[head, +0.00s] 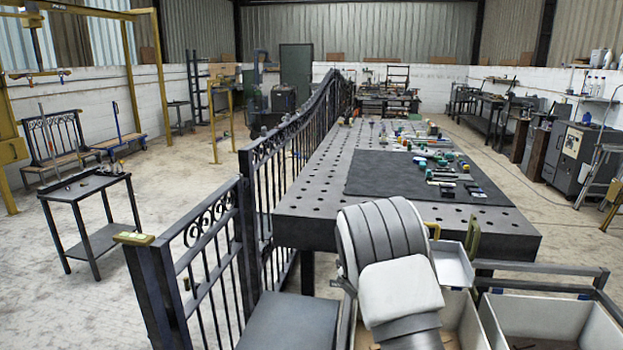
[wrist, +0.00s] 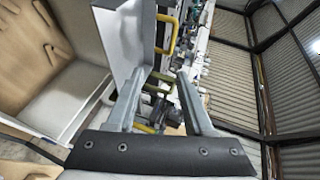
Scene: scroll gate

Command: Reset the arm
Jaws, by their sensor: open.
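My gripper (wrist: 163,74) shows in the wrist view with its two grey fingers spread apart and nothing between them. In the head view my arm rises at the lower middle, in front of the bins and the table's near edge, and hides the gripper. The wrist view is turned on its side. It shows a pale bin wall (wrist: 122,45) close to the left finger and a yellow handle (wrist: 168,35) beyond the fingertips. I cannot tell whether a finger touches the bin.
A perforated steel table (head: 320,205) carries a dark mat (head: 395,172) with several small parts. Open bins (head: 550,315) stand at its near end. A dark scroll gate (head: 262,190) runs along its left side.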

